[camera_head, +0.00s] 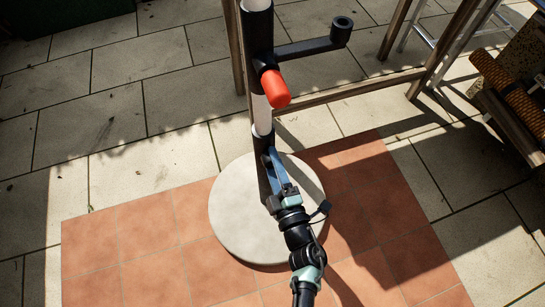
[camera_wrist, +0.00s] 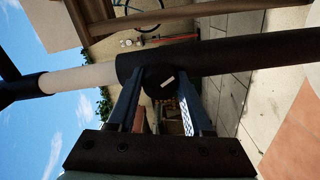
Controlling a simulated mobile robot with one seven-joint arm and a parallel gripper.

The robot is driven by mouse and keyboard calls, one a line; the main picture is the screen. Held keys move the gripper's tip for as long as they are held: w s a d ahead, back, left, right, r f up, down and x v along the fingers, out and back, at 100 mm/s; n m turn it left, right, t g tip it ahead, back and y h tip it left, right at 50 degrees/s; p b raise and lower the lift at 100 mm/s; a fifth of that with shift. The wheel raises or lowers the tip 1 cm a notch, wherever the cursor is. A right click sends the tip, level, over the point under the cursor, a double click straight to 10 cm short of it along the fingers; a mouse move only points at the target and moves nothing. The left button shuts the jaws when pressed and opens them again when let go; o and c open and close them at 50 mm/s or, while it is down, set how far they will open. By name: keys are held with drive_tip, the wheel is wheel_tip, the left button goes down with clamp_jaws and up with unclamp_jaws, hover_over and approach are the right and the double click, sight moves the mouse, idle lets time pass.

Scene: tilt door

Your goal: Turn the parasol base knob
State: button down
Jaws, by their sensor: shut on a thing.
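The parasol base is a round pale slab (camera_head: 232,215) on red tiles, with an upright pole set in it. A black sleeve (camera_head: 262,150) surrounds the pole's lower part. My gripper (camera_head: 271,158) reaches the sleeve from the front, just above the slab. In the wrist view, my gripper (camera_wrist: 160,85) has its blue fingers on either side of a dark round knob (camera_wrist: 160,84) with a small white mark. It is shut on this knob, which stands out from the black sleeve (camera_wrist: 190,58). In the head view, the fingers hide the knob.
Higher on the pole is a black collar (camera_head: 258,35) with a red-orange cylinder (camera_head: 274,88) sticking out toward me. A black side arm (camera_head: 305,47) extends right. Wooden frame legs (camera_head: 350,88) stand behind. A rolled orange mat (camera_head: 505,85) lies at right. The left paving is clear.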

drive_tip(key=m+p, duration=0.2)
drive_tip(key=m, duration=0.4)
drive_tip(key=shift+a, duration=0.1)
idle(0.5)
drive_tip(key=shift+c, duration=1.5)
unclamp_jaws()
drive_tip(key=shift+s, duration=0.1)
drive_tip(key=p+v, duration=0.2)
drive_tip(key=v, duration=1.1)
